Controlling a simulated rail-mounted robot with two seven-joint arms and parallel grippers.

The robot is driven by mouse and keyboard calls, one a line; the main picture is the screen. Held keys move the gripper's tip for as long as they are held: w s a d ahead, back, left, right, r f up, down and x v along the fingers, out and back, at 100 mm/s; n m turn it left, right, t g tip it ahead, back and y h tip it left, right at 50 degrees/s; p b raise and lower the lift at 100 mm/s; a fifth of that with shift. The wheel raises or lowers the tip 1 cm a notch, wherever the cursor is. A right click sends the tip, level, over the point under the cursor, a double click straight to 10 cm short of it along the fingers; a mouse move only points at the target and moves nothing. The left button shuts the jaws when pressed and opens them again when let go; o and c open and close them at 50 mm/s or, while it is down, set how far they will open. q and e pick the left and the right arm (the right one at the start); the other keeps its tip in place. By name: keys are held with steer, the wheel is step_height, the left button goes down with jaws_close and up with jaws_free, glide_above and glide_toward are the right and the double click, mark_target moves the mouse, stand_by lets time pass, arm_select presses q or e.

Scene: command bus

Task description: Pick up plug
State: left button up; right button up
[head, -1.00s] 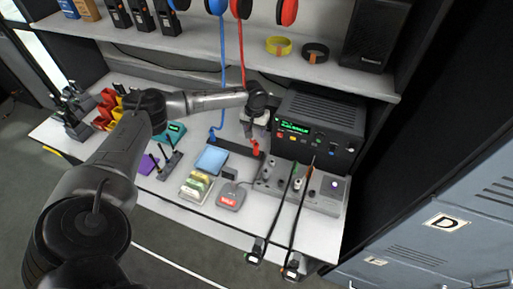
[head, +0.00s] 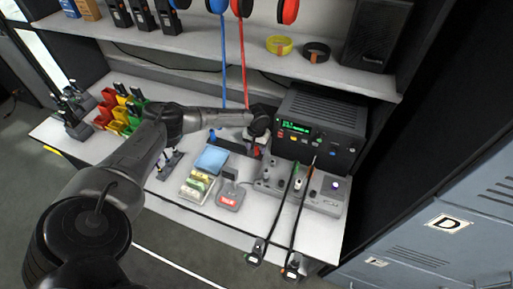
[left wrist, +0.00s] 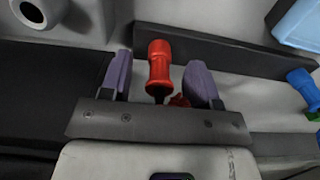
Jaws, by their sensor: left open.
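A red plug (left wrist: 159,65) stands between the two purple fingers of my left gripper (left wrist: 160,85) in the left wrist view. The fingers are open, with a visible gap on each side of the plug. In the head view the red plug (head: 257,152) is mostly hidden by my left gripper (head: 250,141), just left of the black radio unit. A blue plug (left wrist: 303,88) shows at the right edge of the left wrist view, outside the fingers. In the head view the blue plug (head: 212,136) is left of the gripper. My right gripper is not in view.
The radio unit (head: 322,128) and a grey control panel (head: 325,193) are close to the gripper's right. A dark bar (left wrist: 230,52) runs beside the red plug. A shelf (head: 200,38) overhangs the bench. A blue pad (head: 211,159) lies nearby.

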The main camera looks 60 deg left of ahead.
arm_select(q)
steer(key=shift+f, duration=0.1)
steer(key=c, duration=0.9)
steer(key=shift+r, duration=0.4)
step_height(320, 180, up, 6)
steer(key=shift+r, duration=0.15)
steer(key=s+a, duration=0.3)
steer(key=a, duration=0.1)
steer(key=s+a+b, duration=0.1)
steer(key=s+a, duration=0.3)
steer(key=a, duration=0.1)
steer(key=s+a, duration=0.4)
steer(key=a, duration=0.1)
steer(key=shift+a, duration=0.15)
